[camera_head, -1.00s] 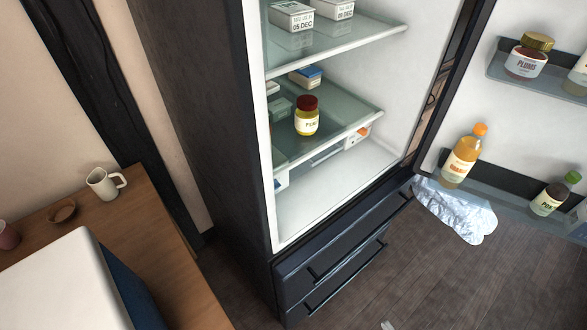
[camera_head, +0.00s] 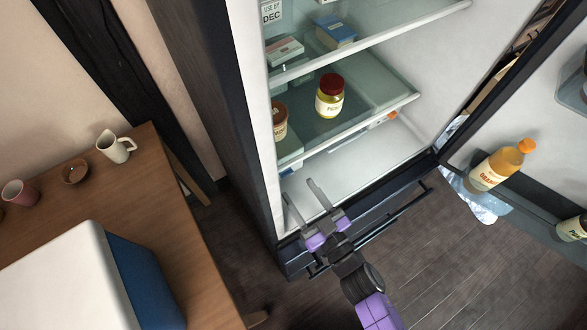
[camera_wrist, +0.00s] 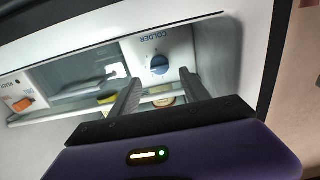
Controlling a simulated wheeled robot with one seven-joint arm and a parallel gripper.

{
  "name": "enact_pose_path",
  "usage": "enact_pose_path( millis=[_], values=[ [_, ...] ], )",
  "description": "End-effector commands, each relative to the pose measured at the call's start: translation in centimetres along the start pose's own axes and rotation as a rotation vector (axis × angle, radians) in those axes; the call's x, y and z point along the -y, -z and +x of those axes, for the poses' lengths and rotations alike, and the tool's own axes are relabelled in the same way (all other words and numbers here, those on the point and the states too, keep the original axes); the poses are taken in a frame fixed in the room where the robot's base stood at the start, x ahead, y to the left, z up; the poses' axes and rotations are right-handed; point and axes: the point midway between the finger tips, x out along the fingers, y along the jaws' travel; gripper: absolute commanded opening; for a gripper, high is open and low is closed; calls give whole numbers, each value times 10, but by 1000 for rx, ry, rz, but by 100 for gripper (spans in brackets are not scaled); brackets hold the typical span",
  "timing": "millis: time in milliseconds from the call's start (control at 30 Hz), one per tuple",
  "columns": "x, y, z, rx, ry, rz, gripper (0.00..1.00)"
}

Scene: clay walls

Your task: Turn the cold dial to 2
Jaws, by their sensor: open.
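The cold dial (camera_wrist: 160,65) is a round blue knob on a white panel marked COLDER, which appears upside down in the wrist view. Its pointer and numbers are too small to read. In the head view, only a bit of blue shows under the lower shelf's left end. My gripper (camera_head: 298,190) is open and empty, at the front of the fridge's bottom space. In the wrist view its two fingers (camera_wrist: 160,80) point toward the blue dial, which shows between their tips. I cannot see contact.
An orange dial (camera_wrist: 24,103) sits on another white panel to the left in the wrist view. A red-lidded jar (camera_head: 330,97) and a brown tub (camera_head: 280,121) stand on the glass shelf above. The open door at right holds an orange bottle (camera_head: 500,165).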

Motion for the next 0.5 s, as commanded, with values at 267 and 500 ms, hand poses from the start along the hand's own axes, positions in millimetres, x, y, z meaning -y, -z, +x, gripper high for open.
enact_pose_path(
  millis=[267, 500],
  values=[
    [0, 2, 44, -2, -1, -1, 54],
    [0, 1, 59, 0, -1, 0, 54]
  ],
)
